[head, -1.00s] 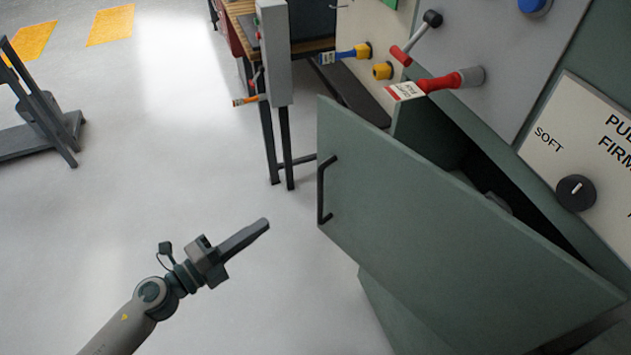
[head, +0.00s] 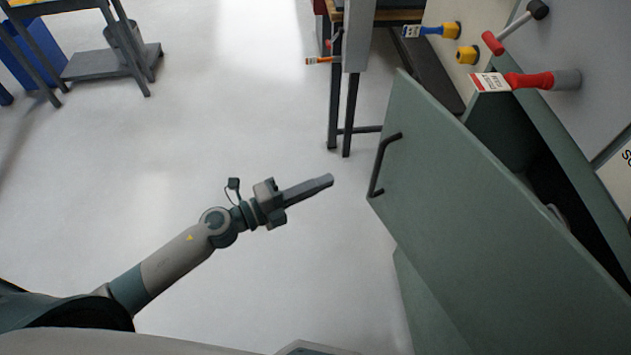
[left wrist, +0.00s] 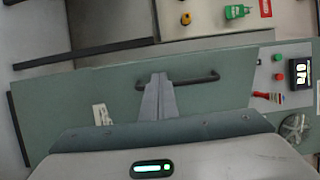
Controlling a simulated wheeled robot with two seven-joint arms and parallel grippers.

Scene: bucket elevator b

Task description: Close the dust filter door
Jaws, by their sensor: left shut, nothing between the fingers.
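The dust filter door (head: 470,215) is a green-grey panel standing ajar at the right of the head view, with a dark opening (head: 560,180) behind it. Its black bar handle (head: 379,165) is near the door's left edge. My left gripper (head: 328,181) is shut and empty, a little left of the handle and apart from it in the head view. In the left wrist view the shut fingers (left wrist: 158,82) point at the door (left wrist: 225,90), and the handle (left wrist: 205,79) shows behind them. I cannot tell the remaining gap. My right gripper is not in view.
A red-handled lever with a tag (head: 528,81), a red and black lever (head: 515,28) and a yellow knob (head: 467,55) stick out above the door. A grey post (head: 357,35) and a table stand behind. A cart (head: 110,62) is far left. The floor between is clear.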

